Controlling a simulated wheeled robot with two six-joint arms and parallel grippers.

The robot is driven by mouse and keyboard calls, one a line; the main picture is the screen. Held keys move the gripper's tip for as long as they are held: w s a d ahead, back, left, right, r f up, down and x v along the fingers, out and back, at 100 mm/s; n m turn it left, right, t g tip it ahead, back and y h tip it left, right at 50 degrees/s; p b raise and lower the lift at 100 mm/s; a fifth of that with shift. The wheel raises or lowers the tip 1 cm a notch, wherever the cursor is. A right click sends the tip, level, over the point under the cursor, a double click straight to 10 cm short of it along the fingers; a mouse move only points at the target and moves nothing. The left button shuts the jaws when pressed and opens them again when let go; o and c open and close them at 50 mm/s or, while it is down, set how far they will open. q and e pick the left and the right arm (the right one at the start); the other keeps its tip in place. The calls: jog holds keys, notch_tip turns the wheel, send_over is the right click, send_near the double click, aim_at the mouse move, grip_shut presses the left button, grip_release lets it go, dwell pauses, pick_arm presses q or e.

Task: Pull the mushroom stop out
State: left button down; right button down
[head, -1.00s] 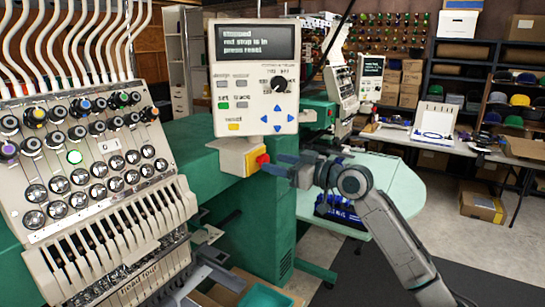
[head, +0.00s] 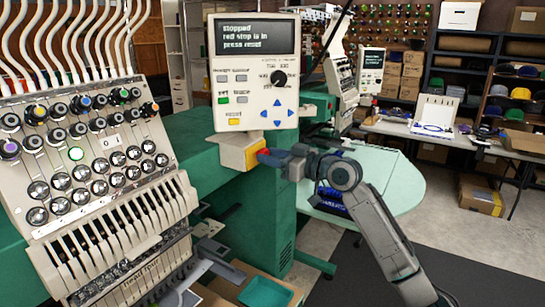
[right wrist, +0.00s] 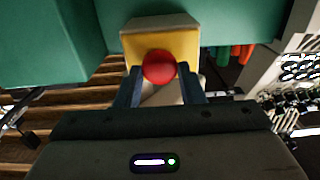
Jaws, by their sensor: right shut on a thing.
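The red mushroom stop (right wrist: 159,67) sits on a yellow-faced box (right wrist: 190,45) under the control panel. In the head view the yellow box (head: 255,152) shows, and the stop's red is mostly hidden by my gripper. My right gripper (head: 268,157) reaches in from the right. In the right wrist view its two blue fingers (right wrist: 160,85) stand on both sides of the red knob, shut on it. The panel (head: 255,75) has a screen reading "stopped, red stop is in, press reset". My left gripper is not in view.
A green machine body (head: 195,140) lies behind and left of the box. The multi-needle head (head: 95,180) stands at the left. A pale green table (head: 395,185) is behind my right arm. A teal tray (head: 266,292) lies below.

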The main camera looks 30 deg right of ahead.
jog(key=shift+s+d+f+b, duration=0.1)
jog(key=shift+s+d+b, duration=0.1)
jog(key=shift+s+b, duration=0.2)
jog(key=c, duration=1.1)
grip_release()
jog(key=shift+o, duration=0.5)
jog(key=shift+s+d, duration=0.1)
jog(key=shift+s+d, duration=0.1)
jog(key=b+v, duration=0.6)
jog(key=v, duration=0.4)
jog(key=shift+s+d+b, duration=0.15)
jog(key=shift+s+b, duration=0.05)
jog(key=shift+b, duration=0.2)
